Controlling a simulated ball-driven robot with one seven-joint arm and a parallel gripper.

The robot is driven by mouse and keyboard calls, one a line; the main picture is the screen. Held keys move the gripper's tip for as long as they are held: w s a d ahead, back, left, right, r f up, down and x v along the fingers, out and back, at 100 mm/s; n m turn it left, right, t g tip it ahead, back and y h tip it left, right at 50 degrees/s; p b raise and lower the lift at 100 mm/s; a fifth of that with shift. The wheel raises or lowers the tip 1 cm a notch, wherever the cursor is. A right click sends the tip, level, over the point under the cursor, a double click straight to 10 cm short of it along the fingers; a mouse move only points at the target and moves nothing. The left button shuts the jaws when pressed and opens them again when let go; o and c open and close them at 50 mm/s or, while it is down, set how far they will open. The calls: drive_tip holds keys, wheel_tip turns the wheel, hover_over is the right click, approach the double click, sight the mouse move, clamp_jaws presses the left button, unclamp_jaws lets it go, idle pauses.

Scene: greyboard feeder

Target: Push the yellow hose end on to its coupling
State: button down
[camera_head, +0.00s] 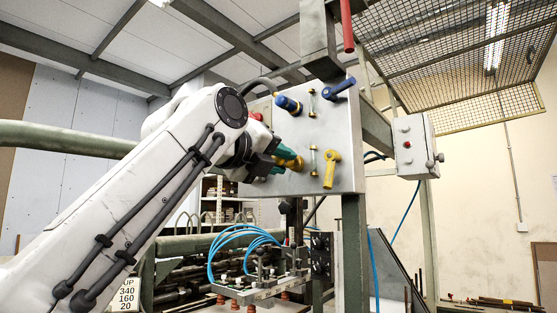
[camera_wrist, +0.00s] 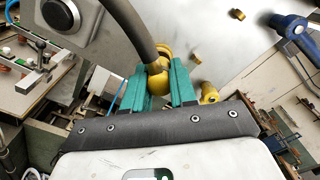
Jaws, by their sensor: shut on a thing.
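My gripper (camera_head: 289,157) has green fingers and is at the left part of the grey panel. It is shut on the yellow hose end (camera_wrist: 158,68), which sits between the green fingers in the wrist view, with a dark hose rising from it. In the head view, yellow (camera_head: 293,164) shows beside the green fingertips, close to the panel. The coupling is not clearly visible behind the fingers and hose end. I cannot tell whether the two touch. A yellow fitting (camera_wrist: 209,93) shows right of the fingers in the wrist view, partly hidden.
The grey panel (camera_head: 312,132) carries a yellow handle (camera_head: 330,167), a blue handle (camera_head: 340,89) and a blue hose end (camera_head: 288,104). A grey control box (camera_head: 412,148) hangs to the right. Blue hoses (camera_head: 230,240) loop over the machinery below.

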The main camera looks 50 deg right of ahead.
drive_tip(key=shift+d, duration=0.45)
idle(0.3)
drive_tip(key=c, duration=0.8)
unclamp_jaws()
drive_tip(key=a+b, duration=0.2)
drive_tip(key=a, duration=0.8)
drive_tip(key=shift+s+a, duration=0.15)
drive_tip(key=shift+a, duration=0.2)
